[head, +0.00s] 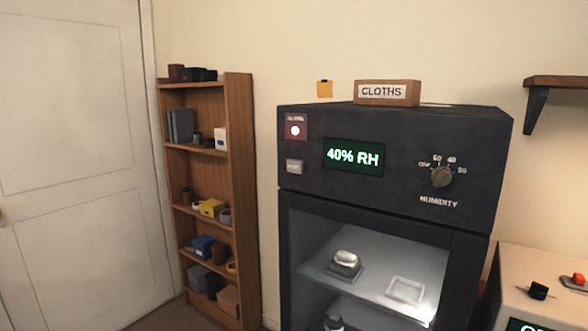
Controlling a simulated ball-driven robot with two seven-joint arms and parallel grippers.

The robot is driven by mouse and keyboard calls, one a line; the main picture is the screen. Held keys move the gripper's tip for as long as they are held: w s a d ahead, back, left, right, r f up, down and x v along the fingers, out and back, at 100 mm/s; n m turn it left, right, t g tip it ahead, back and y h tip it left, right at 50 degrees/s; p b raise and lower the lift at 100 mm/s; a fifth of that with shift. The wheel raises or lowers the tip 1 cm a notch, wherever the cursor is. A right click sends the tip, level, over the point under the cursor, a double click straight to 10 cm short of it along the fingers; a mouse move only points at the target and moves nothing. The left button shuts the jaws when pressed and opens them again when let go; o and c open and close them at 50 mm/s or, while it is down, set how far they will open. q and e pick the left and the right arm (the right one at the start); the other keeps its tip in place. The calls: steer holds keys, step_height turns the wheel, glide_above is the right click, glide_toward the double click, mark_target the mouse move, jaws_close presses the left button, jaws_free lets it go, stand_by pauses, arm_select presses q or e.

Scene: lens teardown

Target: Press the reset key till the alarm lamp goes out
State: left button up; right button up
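A dark dry cabinet (398,190) stands in the middle right. Its alarm lamp (295,130), at the upper left of the front panel, glows with a bright white and red centre. The light grey reset key (294,166) sits just below the lamp, with nothing touching it. A green display (353,157) beside them reads 40% RH. A humidity knob (441,177) is at the right of the panel. Neither of my grippers is in the head view.
A wooden box labelled CLOTHS (387,92) sits on the cabinet top. A tall bookshelf (240,190) with small items stands to the left, next to a white door (75,160). A beige unit (520,275) is at the lower right, below a wall shelf (560,82).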

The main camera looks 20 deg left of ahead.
arm_select(q)
jaws_close()
stand_by(0.7)
stand_by(0.8)
